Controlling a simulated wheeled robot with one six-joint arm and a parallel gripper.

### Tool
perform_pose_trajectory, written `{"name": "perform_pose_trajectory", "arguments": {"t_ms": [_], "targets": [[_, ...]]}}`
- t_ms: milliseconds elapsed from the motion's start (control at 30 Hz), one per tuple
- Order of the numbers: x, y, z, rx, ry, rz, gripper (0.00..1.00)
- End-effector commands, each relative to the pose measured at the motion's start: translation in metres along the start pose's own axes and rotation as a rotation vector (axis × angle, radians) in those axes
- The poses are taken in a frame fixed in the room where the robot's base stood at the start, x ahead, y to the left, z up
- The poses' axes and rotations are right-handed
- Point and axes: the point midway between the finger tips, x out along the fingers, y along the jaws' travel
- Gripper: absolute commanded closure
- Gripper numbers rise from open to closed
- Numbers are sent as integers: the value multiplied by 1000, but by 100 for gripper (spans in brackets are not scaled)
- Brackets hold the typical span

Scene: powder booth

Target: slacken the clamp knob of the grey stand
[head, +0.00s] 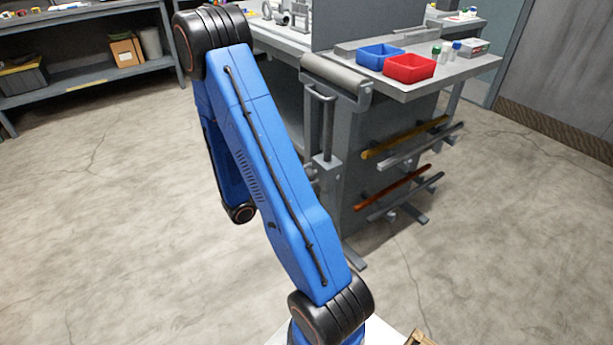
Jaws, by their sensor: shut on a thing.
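The grey stand (326,172) is upright in front of the workbench. It has a thick roller (337,74) across its top, a narrow post below it and a foot on the floor. Small grey parts show at the left side of the post, beside the edge of my blue arm. I cannot tell whether one of them is the clamp knob. My arm crosses the middle of the head view, and its wrist end shows left of the stand. My gripper is hidden behind the arm, so its hold on anything does not show.
The workbench carries a blue bin (380,56), a red bin (409,67) and several small bottles. Coloured bars (404,137) stick out on its side rack. A shelf (90,82) with boxes stands back left. The concrete floor is open at left and right.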

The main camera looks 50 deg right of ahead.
Motion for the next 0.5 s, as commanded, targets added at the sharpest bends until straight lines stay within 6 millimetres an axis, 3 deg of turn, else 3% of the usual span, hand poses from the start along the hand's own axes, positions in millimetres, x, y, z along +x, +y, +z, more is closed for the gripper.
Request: {"name": "perform_pose_trajectory", "arguments": {"t_ms": [500], "targets": [[0, 0, 0, -379, 0, -1, 86]]}}
